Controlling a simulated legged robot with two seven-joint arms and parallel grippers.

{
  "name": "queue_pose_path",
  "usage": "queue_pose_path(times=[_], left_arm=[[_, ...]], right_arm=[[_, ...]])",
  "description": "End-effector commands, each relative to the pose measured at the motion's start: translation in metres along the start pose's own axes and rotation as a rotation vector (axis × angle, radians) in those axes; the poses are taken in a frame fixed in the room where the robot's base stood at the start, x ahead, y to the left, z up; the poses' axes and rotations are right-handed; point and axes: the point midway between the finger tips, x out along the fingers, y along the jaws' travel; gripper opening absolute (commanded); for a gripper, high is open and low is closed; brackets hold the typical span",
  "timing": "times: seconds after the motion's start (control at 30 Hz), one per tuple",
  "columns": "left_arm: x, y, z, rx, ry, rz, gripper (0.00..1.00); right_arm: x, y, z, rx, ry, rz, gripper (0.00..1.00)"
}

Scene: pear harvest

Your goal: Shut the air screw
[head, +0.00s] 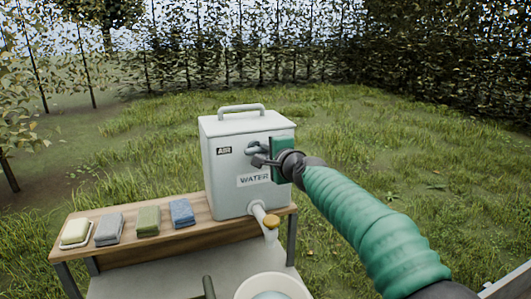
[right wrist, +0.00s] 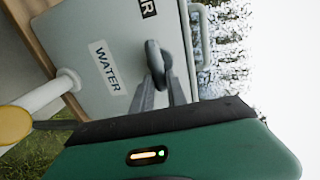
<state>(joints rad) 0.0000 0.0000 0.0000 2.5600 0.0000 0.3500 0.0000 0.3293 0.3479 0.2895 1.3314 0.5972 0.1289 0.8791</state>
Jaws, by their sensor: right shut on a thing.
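A pale grey water tank (head: 225,180) with a top handle and "AIR" and "WATER" labels stands on a wooden shelf (head: 190,236). The air screw (head: 253,147) is a dark grey knob on its front, above the WATER label. My right gripper (head: 261,160) is at the tank front. In the right wrist view its fingers (right wrist: 162,90) are closed around the air screw (right wrist: 154,60), and the fingertips partly hide it. How far the screw is turned cannot be told. My left gripper is not in view.
A white spout with a yellow tap (head: 271,222) sticks out low on the tank, above a white basin (head: 245,291). Soap on a dish (head: 75,233) and grey (head: 109,228), green (head: 148,221) and blue (head: 182,213) cloths lie left of the tank. Grass surrounds the stand.

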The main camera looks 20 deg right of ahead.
Motion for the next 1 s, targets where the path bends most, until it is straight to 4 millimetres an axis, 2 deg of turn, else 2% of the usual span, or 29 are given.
queue_pose_path(times=[0.03,0.2,0.47,0.57,0.67,0.8,1.0], left_arm=[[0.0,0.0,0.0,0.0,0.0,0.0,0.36],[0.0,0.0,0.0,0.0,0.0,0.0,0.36],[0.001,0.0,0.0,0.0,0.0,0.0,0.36],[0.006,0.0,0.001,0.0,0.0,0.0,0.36],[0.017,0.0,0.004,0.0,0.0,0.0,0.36],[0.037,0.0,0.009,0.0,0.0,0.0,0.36],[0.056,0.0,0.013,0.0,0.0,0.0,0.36]], right_arm=[[0.001,0.004,-0.002,0.002,0.002,0.007,0.21],[0.001,0.003,-0.001,0.001,0.001,0.006,0.4],[0.001,0.002,-0.001,0.0,0.0,0.003,0.4],[-0.006,0.003,-0.001,0.0,0.001,0.002,0.4],[-0.024,0.005,-0.002,-0.001,0.003,-0.001,0.4],[-0.064,0.008,-0.003,-0.001,0.005,-0.001,0.4],[-0.122,0.006,-0.003,-0.001,0.004,0.001,0.4]])
